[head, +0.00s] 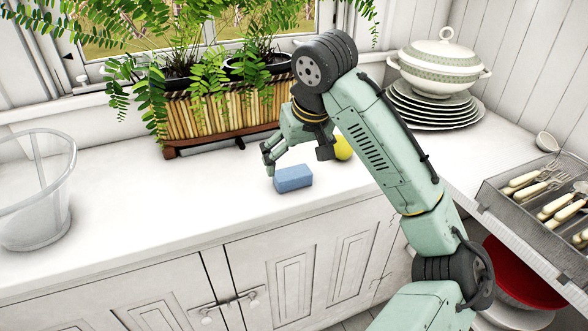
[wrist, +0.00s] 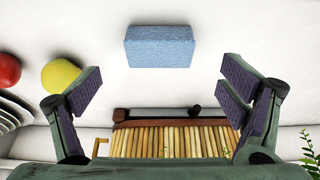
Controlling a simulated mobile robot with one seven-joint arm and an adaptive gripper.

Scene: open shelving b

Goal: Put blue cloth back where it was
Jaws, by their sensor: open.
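The blue cloth (head: 293,179) looks like a thick, light-blue rectangular block. It lies flat on the white countertop, near the front edge, in the head view. In the wrist view the blue cloth (wrist: 160,47) is at the top middle, beyond the fingertips and centred between them sideways. My gripper (head: 269,158) is open and empty, just above and behind the cloth in the head view. In the wrist view my gripper (wrist: 160,84) has its two dark-padded fingers spread wider than the cloth, with none touching it.
A bamboo planter (head: 222,113) with ferns stands behind. A yellow round object (head: 343,149) is right of the cloth; a red one (wrist: 8,70) shows in the wrist view. A clear bin (head: 35,200), stacked plates (head: 432,108) and a cutlery tray (head: 515,205) flank. Counter left of the cloth is free.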

